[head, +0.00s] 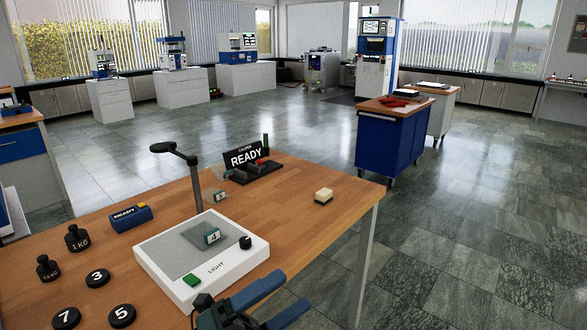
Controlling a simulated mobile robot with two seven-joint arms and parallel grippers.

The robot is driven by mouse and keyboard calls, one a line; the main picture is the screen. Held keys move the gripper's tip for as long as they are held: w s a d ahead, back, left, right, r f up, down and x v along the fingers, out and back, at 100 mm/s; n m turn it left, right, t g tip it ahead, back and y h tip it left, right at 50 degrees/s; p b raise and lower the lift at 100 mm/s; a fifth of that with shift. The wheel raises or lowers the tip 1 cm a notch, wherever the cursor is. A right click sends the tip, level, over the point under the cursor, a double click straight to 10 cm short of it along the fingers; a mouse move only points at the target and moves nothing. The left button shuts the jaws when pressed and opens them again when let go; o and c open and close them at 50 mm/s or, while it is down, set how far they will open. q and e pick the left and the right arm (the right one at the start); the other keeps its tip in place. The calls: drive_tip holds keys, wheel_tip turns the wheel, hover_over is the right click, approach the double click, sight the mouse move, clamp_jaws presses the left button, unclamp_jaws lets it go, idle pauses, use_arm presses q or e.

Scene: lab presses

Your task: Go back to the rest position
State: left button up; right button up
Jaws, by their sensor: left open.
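My left gripper (291,294) is open at the bottom of the head view, near the front edge of the wooden table (285,210). Nothing shows between its fingers. Whether the gripper touches the table cannot be told. My right gripper is not in view.
A blue cart (388,146) stands beyond. Tiled floor is free at right.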

use_arm(q)
drive_tip(key=a+f+n+t+y, duration=0.4)
drive_tip(key=f+n+y, duration=0.3)
drive_tip(key=n, duration=0.4)
drive_tip(key=a+f+n+t+y, duration=0.35)
drive_tip(key=f+n+y, duration=0.4)
drive_tip(key=n, duration=0.35)
drive_tip(key=s+a+f+n+g+y, duration=0.1)
drive_tip(key=s+a+f+n+g, duration=0.1)
drive_tip(key=s+f+n+g, duration=0.1)
drive_tip(key=s+a+f+n+g+y+p, duration=0.1)
drive_tip(key=s+f+n, duration=0.4)
drive_tip(key=f, duration=0.5)
drive_tip(key=shift+s+a+f+n+g+y, duration=0.2)
drive_tip(key=shift+s+a+n+g+y, duration=0.2)
drive_tip(key=shift+s+a+g+y, duration=0.5)
